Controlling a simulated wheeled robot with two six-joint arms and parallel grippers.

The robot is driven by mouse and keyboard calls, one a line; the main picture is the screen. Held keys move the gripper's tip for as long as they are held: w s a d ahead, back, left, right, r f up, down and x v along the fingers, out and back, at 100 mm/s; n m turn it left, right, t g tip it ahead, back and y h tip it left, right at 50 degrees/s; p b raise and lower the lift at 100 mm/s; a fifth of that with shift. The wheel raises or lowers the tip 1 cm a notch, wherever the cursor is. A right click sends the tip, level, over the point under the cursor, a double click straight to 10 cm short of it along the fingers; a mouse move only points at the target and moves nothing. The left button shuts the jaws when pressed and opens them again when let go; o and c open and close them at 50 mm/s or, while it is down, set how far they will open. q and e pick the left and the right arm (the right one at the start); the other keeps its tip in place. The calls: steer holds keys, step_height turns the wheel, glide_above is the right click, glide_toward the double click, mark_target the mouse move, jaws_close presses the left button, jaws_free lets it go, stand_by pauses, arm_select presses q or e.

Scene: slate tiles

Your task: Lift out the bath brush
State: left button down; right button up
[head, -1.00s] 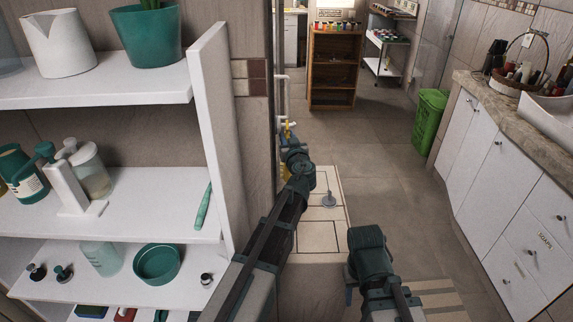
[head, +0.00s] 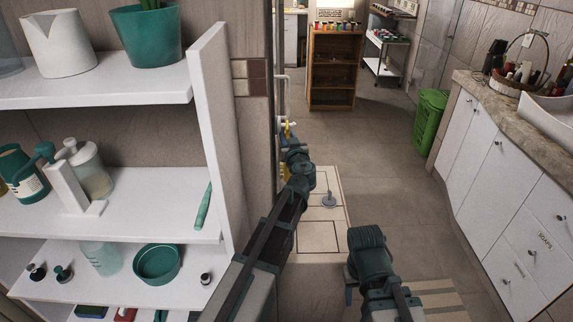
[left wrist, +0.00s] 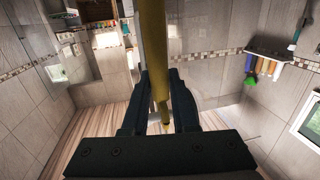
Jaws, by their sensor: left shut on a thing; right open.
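A yellow stick (left wrist: 151,40), which I take for the handle of the bath brush, stands between the fingers of my left gripper (left wrist: 159,98) in the left wrist view. The gripper is shut on it. In the head view, only small yellow bits of the brush (head: 287,128) show beside my left gripper (head: 289,146), at the wall's edge. The brush's lower end and whatever it stands in are hidden. My right gripper (head: 350,289) is low in the middle of the head view, mostly hidden by its own arm; it is open, with nothing seen in it.
A white shelf unit (head: 212,110) with bottles and a green bowl (head: 157,264) stands close on the left. A wall edge (head: 258,150) is beside my left arm. A counter with white drawers (head: 500,200) is at right.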

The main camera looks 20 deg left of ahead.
arm_select(q)
steer(key=shift+r, duration=0.15)
stand_by(0.4)
steer(key=shift+r+p, duration=0.2)
steer(key=shift+p, duration=0.1)
steer(key=w+d, duration=0.2)
steer(key=d, duration=0.6)
steer(key=w+d, duration=0.3)
steer(key=d, duration=0.6)
steer(key=shift+d, duration=0.15)
step_height(320, 180, up, 2)
steer(key=shift+r+p, duration=0.2)
steer(key=shift+p, duration=1)
